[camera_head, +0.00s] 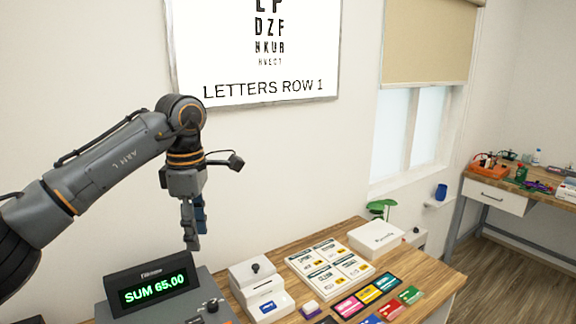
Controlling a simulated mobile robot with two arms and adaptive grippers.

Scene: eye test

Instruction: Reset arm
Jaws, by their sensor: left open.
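My left gripper (194,222) hangs from my grey left arm, pointing down, above and behind the register on the wooden table. Its two fingers are seen nearly side-on; it is open, with nothing seen between them. My right gripper is not in view.
A register with a display reading SUM 65.00 (155,288) stands below my left gripper. An eye chart (262,50) hangs behind.

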